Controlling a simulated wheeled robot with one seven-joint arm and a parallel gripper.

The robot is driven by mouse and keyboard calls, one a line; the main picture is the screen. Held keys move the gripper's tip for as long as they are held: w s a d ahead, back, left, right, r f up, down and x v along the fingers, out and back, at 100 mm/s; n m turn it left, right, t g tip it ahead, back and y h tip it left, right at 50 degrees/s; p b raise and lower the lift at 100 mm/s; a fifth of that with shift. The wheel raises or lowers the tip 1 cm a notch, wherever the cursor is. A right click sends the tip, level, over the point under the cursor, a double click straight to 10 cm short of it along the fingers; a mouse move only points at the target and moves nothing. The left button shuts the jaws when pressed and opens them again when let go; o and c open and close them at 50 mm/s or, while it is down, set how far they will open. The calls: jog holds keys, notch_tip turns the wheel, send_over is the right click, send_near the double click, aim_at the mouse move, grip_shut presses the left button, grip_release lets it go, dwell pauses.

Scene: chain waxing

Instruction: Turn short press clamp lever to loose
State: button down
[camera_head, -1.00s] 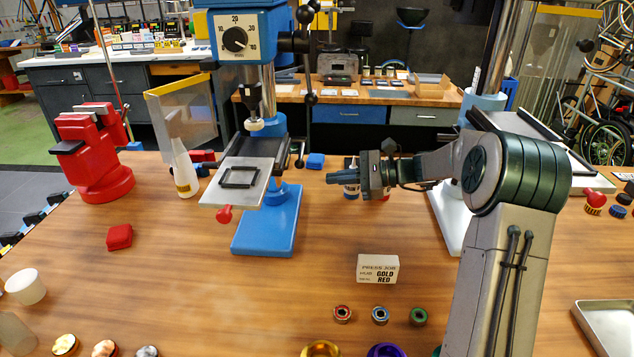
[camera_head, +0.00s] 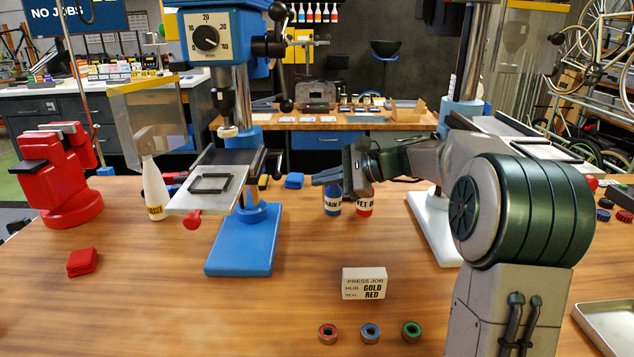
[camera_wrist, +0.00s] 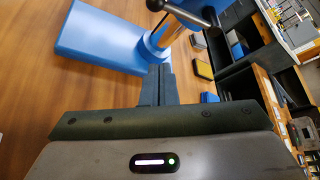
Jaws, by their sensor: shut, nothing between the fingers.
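The blue press (camera_head: 237,240) stands left of centre, with a grey table plate (camera_head: 222,175) on its column. A small black lever (camera_head: 279,163) shows at the right of that column, just behind the plate. My gripper (camera_head: 316,179) is shut and empty, level, pointing left toward the column with a gap to the lever. Its closed fingers also show in the wrist view (camera_wrist: 157,73). I cannot tell whether the lever is tight or loose.
A blue bottle (camera_head: 333,200) and a red bottle (camera_head: 365,201) stand below and behind my gripper. A second press with a white base (camera_head: 432,225) is at right. A job card (camera_head: 364,283) and several small rings lie in front. A red knob (camera_head: 193,220) hangs under the plate.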

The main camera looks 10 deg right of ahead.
aim_at(279, 165)
jog(key=a, duration=0.7)
jog(key=shift+w+a+p, duration=0.3)
jog(key=shift+w+p, duration=0.05)
jog(key=shift+p, duration=0.1)
jog(key=shift+r, duration=0.1)
